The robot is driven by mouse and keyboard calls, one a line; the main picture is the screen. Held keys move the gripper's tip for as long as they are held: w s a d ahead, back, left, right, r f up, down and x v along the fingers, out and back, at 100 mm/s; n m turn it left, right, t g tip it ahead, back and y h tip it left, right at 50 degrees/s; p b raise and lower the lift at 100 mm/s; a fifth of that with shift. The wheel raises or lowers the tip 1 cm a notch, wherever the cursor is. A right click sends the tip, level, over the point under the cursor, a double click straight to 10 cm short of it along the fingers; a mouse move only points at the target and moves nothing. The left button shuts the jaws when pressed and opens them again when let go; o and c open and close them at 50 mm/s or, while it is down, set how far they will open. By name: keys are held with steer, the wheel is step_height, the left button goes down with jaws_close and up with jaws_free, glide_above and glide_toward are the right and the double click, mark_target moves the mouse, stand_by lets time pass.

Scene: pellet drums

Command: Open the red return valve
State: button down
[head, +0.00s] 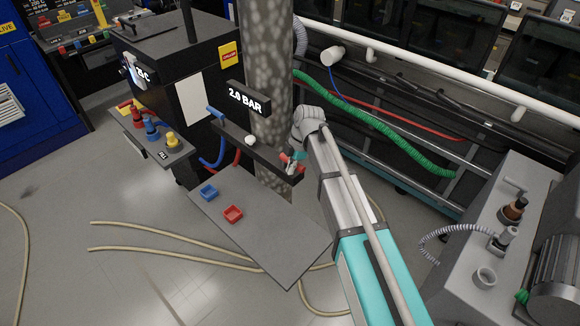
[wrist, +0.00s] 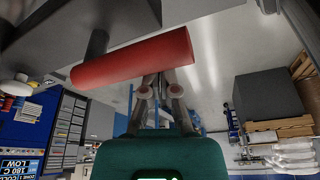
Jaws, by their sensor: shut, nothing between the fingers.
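The red return valve handle (head: 285,158) is at the right end of a dark bar in front of the mottled column in the head view. In the wrist view the red handle (wrist: 135,58) is a thick red cylinder lying across the upper middle, tilted up to the right, on a dark stem. My gripper (head: 292,166) is at this handle. In the wrist view my gripper (wrist: 160,80) is shut and empty, its fingertips at the handle's lower edge and partly hidden by it. I cannot tell whether they touch.
A blue handle (head: 215,113) and a white knob (head: 250,140) share the dark bar (head: 262,153). A sign (head: 247,99) above reads 2.0 BAR. A green hose (head: 380,130) runs behind my arm.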

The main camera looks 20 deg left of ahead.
step_height(320, 180, up, 9)
steer(key=p, duration=0.9)
steer(key=shift+s+a, duration=0.15)
steer(key=shift+a, duration=0.05)
steer(key=shift+r, duration=0.1)
stand_by(0.6)
steer(key=d+f+m+t+h+b, duration=0.1)
steer(key=d+f+m+b, duration=0.1)
steer(key=d+m, duration=0.75)
steer(key=d+f+m+t+b, duration=0.1)
steer(key=d+f+m+b, duration=0.2)
steer(key=d, duration=1.2)
steer(key=s+d+f+m+b, duration=0.1)
steer(key=s+d+m, duration=0.2)
steer(key=d+m, duration=0.5)
steer(key=s+d+f+m+h+b, duration=0.1)
steer(key=s+d+f+m, duration=0.1)
steer(key=d+m, duration=0.5)
steer(key=s+d, duration=0.1)
steer(key=d, duration=0.4)
steer(key=shift+s+d+f+m+t, duration=0.2)
steer(key=shift+s+d+m+t, duration=0.1)
steer(key=shift+d+m+t, duration=0.1)
